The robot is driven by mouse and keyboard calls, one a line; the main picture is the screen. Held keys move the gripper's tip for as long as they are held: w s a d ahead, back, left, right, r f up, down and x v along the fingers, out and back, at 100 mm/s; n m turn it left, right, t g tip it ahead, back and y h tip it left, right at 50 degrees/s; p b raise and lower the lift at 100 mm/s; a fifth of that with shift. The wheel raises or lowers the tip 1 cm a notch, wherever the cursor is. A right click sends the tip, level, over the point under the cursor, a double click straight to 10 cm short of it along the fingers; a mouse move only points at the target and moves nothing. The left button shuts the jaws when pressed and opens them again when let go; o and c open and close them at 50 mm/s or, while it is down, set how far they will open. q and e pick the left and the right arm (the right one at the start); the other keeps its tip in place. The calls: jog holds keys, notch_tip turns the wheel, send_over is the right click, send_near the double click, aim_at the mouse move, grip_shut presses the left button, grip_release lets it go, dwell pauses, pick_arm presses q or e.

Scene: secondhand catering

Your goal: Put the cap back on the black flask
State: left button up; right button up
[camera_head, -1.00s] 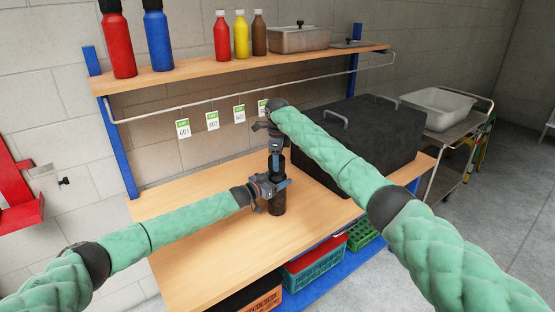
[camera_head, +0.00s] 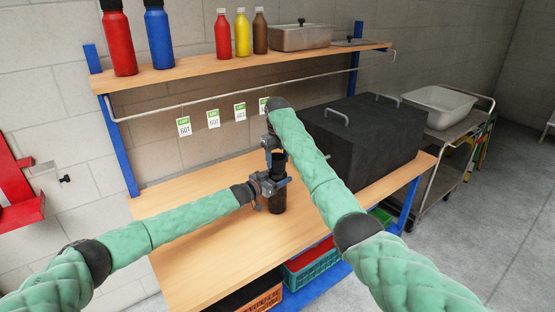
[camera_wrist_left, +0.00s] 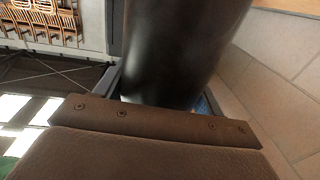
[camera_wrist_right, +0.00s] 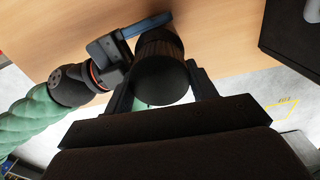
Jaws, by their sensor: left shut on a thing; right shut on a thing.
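The black flask (camera_head: 278,202) stands upright on the wooden bench. My left gripper (camera_head: 272,184) is shut around its body; its dark side fills the middle of the left wrist view (camera_wrist_left: 170,45). The dark round cap (camera_wrist_right: 162,82) is between the fingers of my right gripper (camera_head: 273,148), which is shut on it. In the right wrist view the cap lines up over the flask's top, and the ribbed flask side (camera_wrist_right: 158,42) shows beyond it. Whether the cap is fully seated cannot be told, as the joint is hidden.
A large black box (camera_head: 365,140) stands on the bench (camera_head: 215,255) right of the flask. The shelf above (camera_head: 200,80) holds several coloured bottles and a metal pan (camera_head: 300,38). Price tags hang from the rail. The bench's front left is clear. Crates (camera_head: 310,268) sit below.

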jog(key=shift+r+m, duration=0.1)
jog(key=shift+m, duration=0.2)
jog(key=o, duration=1)
jog(key=shift+d+r, duration=0.1)
jog(key=shift+r, duration=2.05)
jog(key=shift+c, duration=0.6)
